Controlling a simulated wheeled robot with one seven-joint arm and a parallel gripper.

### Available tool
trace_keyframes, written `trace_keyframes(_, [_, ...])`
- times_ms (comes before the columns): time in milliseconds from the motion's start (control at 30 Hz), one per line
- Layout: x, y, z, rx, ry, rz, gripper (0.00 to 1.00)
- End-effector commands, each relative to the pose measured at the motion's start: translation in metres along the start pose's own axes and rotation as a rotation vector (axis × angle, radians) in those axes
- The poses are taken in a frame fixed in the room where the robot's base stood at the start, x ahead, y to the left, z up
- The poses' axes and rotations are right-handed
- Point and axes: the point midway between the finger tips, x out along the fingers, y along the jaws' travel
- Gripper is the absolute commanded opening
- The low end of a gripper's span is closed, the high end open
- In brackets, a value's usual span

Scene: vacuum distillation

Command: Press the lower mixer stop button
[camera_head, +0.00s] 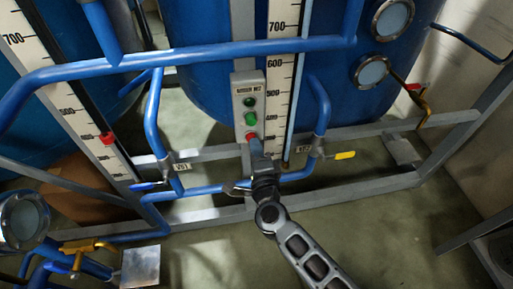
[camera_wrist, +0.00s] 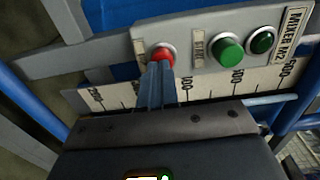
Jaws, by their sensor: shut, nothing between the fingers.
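The mixer control box (camera_head: 247,100) is a grey panel labelled "MIXER M2", mounted in front of the blue tank. In the head view, its red stop button (camera_head: 251,136) is at the bottom, below a green button (camera_head: 250,118) and a dark green lamp (camera_head: 249,102). In the wrist view, the red button (camera_wrist: 161,55) is at the panel's left end. My gripper (camera_wrist: 160,68) is shut and empty, its fingertips at the red button's lower edge, covering part of it. It also shows in the head view (camera_head: 254,142). I cannot tell whether the button is pressed in.
Blue pipes (camera_head: 190,58) cross in front of the tank (camera_head: 205,90). A scale strip (camera_head: 279,90) stands right of the box. A yellow-handled valve (camera_head: 344,155) is to the right, and a grey frame rail (camera_head: 370,190) runs below.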

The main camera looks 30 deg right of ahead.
Motion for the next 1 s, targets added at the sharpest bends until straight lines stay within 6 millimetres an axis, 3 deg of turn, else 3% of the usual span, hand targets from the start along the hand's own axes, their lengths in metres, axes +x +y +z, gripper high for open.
trace_keyframes(33, [0.011,-0.007,-0.005,0.005,0.009,-0.012,0.00])
trace_keyframes(167, [0.005,-0.006,-0.005,0.005,0.011,-0.012,0.00])
trace_keyframes(500, [-0.052,-0.004,-0.003,0.002,0.005,-0.006,0.00])
trace_keyframes(700, [-0.076,-0.002,-0.001,0.001,0.002,-0.004,0.00])
trace_keyframes(1000, [-0.082,-0.002,0.000,0.001,0.000,-0.004,0.00])
